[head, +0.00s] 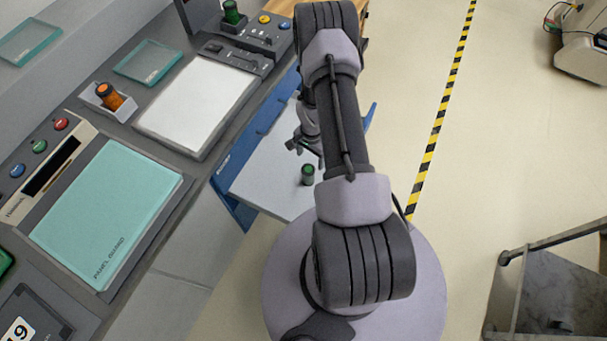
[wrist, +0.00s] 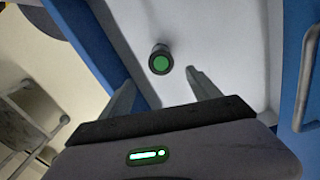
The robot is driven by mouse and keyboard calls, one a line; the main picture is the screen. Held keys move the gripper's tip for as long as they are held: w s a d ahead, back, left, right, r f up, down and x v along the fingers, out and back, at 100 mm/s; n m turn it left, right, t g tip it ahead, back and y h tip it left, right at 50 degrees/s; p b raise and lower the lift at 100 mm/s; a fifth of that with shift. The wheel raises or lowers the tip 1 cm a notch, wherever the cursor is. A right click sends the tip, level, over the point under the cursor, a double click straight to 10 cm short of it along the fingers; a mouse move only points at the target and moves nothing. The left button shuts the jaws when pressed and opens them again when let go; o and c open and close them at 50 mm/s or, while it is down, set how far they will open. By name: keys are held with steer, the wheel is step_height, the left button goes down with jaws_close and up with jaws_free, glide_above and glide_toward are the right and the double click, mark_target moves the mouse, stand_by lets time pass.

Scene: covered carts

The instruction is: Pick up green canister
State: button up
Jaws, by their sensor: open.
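A small green canister (head: 308,174) with dark ends stands on the white top of a blue-sided cart (head: 262,186), right of the control console. In the wrist view the green canister (wrist: 160,60) is seen from its green-centred end, just beyond the fingertips and a little left of the middle between them. My gripper (wrist: 160,84) is open and empty, with one finger on each side. In the head view my gripper (head: 306,143) is small and partly hidden by my arm, behind the canister in the picture. A second green canister (head: 231,12) stands on the console at the top.
An orange canister (head: 109,96) sits in a white holder on the console. The cart's blue side walls (wrist: 92,50) rise close to my fingers. A metal-framed cart (head: 550,290) stands at the lower right. Open floor lies along the striped tape (head: 440,110).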

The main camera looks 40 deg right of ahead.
mark_target(308, 170)
step_height(308, 170, down, 6)
steer(key=shift+r+b, duration=0.1)
steer(key=shift+b, duration=0.7)
steer(key=f+b, duration=0.1)
steer(key=f, duration=0.2)
steer(key=f+b, duration=0.1)
steer(key=f, duration=0.1)
steer(key=shift+w+a+f+b, duration=0.1)
steer(key=shift+a+f+b, duration=0.2)
steer(key=shift+a+b, duration=0.05)
steer(key=shift+r, duration=0.15)
steer(key=shift+c, duration=0.4)
jaws_close()
